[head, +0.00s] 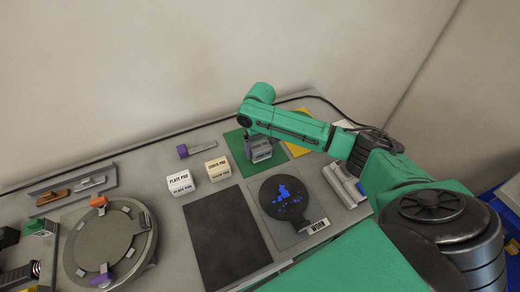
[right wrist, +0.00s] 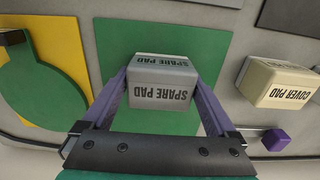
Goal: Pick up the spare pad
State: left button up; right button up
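The spare pad (head: 262,152) is a grey block with dark lettering, over the green square mat (head: 236,139). In the right wrist view the spare pad (right wrist: 163,82) lies between the two purple fingers of my right gripper (right wrist: 160,80). One finger is on each side, very close to the pad's sides; I cannot tell whether they press on it. In the head view my right gripper (head: 256,146) is at the pad, partly hidden by my green arm. I cannot tell whether the pad is lifted off the mat. My left gripper is not in view.
The cover pad (head: 218,168) and plate pad (head: 181,183) stand left of the green mat. A purple-ended tool (head: 197,148) lies behind them. A dark plate (head: 226,237) and a round black plate with blue marks (head: 284,198) are in front. A yellow mat (right wrist: 52,60) is beside the green one.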

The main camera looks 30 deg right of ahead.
jog(key=shift+w, duration=0.1)
jog(key=c, duration=0.8)
jog(key=shift+r, duration=0.1)
notch_tip(320, 180, up, 12)
jog(key=r+b, duration=0.1)
jog(key=b, duration=0.1)
notch_tip(320, 180, up, 7)
jog(key=p, duration=0.2)
send_over(260, 145)
jog(key=shift+s, duration=0.2)
